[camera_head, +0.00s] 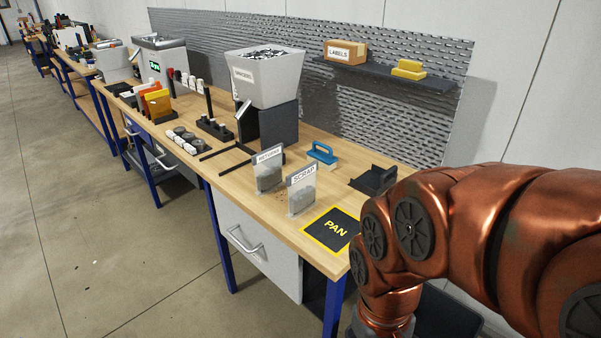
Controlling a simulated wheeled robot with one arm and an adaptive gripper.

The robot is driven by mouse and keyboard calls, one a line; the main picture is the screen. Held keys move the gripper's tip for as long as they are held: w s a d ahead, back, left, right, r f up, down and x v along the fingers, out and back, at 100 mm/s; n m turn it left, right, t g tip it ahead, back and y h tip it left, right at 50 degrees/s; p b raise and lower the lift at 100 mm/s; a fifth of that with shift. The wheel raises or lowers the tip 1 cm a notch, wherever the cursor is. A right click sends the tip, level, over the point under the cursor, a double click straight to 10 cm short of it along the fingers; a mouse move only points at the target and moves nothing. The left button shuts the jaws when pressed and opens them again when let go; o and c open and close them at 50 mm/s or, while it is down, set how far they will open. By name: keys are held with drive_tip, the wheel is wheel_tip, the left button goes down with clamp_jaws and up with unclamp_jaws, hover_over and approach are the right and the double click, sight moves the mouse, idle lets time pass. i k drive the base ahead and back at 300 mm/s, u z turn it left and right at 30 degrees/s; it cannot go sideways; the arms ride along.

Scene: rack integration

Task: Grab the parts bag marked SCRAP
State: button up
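The parts bag marked SCRAP (301,199) stands upright on the wooden workbench (205,163), near its front edge. It is a clear bag with greyish contents low inside and a white label at the top. A similar bag (268,178), with a label that seems to read RETURN, stands just to its left and a little behind. My copper-coloured arm fills the lower right, to the right of the SCRAP bag and apart from it. My gripper is not in view.
A black-and-yellow PAN mat (334,229) lies right of the SCRAP bag. A blue-handled tool (322,153) and a black dustpan-like piece (374,180) lie behind. A hopper bin (265,77) stands farther back. Small brown bits lie between the bags. Floor is free at left.

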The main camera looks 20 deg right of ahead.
sight(302, 184)
drive_tip(key=z, duration=1.1)
drive_tip(key=k, duration=0.8)
drive_tip(key=u, duration=2)
drive_tip(key=i, duration=1)
